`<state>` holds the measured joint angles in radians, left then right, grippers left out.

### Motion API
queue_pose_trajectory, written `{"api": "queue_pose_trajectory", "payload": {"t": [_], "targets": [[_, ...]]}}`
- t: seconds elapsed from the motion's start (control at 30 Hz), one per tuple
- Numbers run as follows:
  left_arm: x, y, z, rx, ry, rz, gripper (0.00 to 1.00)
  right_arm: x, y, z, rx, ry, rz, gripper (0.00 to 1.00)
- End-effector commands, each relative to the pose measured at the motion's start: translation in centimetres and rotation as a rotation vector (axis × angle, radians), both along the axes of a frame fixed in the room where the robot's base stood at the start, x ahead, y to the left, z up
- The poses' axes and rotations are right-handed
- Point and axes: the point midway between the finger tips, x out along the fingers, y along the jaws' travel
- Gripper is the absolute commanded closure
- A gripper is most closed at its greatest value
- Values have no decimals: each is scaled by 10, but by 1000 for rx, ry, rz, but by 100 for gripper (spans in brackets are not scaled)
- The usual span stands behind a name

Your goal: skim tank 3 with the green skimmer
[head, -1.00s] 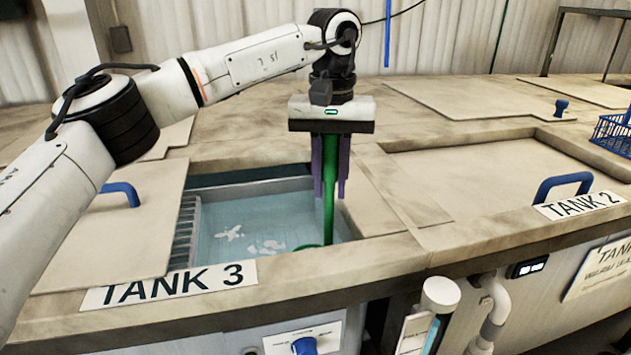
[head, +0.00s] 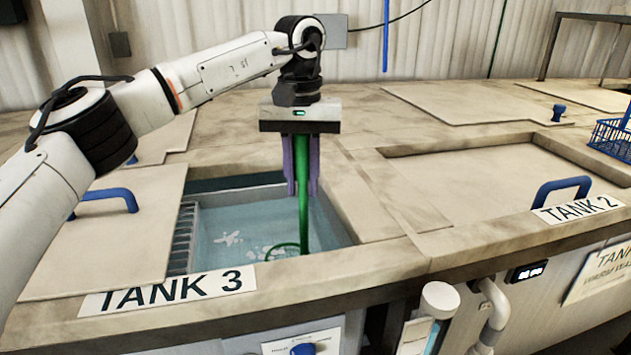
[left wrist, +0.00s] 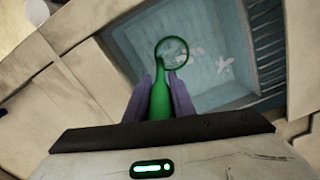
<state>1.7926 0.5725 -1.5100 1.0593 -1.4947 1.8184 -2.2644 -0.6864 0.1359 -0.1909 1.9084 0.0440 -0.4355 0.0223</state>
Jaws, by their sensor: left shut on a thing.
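Tank 3 (head: 330,222) is partly open, with pale blue liquid inside and white scum (head: 230,239) floating on it. My left gripper (head: 302,190) is shut on the green skimmer (head: 304,215) by its handle, above the right part of the opening. The skimmer points down, and its hoop is at or near the liquid, just right of the white patches; I cannot tell if it is under the surface. In the left wrist view the hoop (left wrist: 187,53) overlaps some white bits. My right gripper is out of view.
The lid (head: 110,230) with a blue handle covers the tank's left side. A slatted grille (head: 184,235) lines the inner left wall. Tank 2's lid (head: 480,185) is shut on the right. A blue basket (head: 612,138) sits at far right.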

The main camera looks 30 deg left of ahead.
Motion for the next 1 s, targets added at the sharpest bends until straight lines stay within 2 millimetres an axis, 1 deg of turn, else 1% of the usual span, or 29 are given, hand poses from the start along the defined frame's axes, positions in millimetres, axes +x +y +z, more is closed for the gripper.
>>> {"api": "queue_pose_trajectory", "payload": {"t": [0.2,1.0], "targets": [[-2,20,1,-1,-1,2,100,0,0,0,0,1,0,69],[-8,89,1,-1,-2,2,100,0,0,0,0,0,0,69]]}}
